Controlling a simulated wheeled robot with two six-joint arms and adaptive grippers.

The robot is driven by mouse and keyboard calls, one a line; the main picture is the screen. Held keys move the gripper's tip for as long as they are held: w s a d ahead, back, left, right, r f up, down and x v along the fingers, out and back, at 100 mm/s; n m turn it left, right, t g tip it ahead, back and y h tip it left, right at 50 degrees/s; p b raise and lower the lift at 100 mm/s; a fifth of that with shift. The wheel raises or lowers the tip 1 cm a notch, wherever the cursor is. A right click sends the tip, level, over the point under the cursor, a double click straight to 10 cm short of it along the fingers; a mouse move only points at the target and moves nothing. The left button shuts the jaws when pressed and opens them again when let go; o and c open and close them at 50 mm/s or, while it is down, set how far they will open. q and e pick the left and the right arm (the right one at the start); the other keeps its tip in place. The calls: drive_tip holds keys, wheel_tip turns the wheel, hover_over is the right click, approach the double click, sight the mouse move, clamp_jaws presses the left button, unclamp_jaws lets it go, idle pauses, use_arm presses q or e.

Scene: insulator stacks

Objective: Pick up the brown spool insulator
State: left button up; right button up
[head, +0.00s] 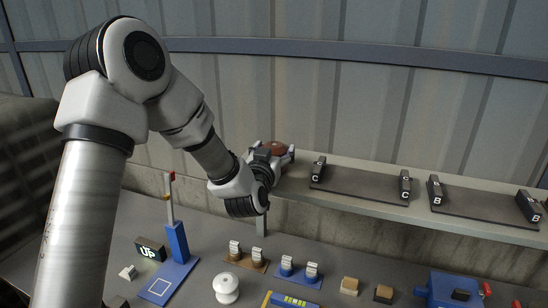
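A brown, rounded piece (273,146), probably the brown spool insulator, shows at the left end of the raised shelf. Only its upper part is visible; the rest is hidden by my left gripper. My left gripper (272,153) reaches it from the left, with finger parts on both sides of it. Whether the fingers press on it or stand open around it cannot be told. A white spool-shaped insulator (226,288) stands upright on the table below. My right gripper is not in view.
The shelf (380,207) carries dark trays marked C (355,185) and B (480,203). On the table are a blue post stand (178,243), an UP display (151,250), tagged brown and blue holders, small blocks and a blue device (450,288). A wall stands behind.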

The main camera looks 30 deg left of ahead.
sight(274, 146)
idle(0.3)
use_arm(q)
drive_tip(key=shift+w+a+r, duration=0.1)
drive_tip(key=shift+r, duration=0.15)
drive_tip(key=r, duration=0.1)
drive_tip(key=b, duration=0.1)
drive_tip(key=r, duration=0.1)
drive_tip(key=shift+s+d+r+b, duration=0.25)
drive_tip(key=shift+s+r+b, duration=0.05)
drive_tip(key=shift+b, duration=0.1)
drive_tip(key=s+d+r+b, duration=0.1)
drive_tip(key=s+d+b, duration=0.1)
drive_tip(key=s+d, duration=0.8)
drive_tip(key=shift+s+d+r, duration=0.25)
drive_tip(key=shift+s+r, duration=0.1)
drive_tip(key=shift+s, duration=0.15)
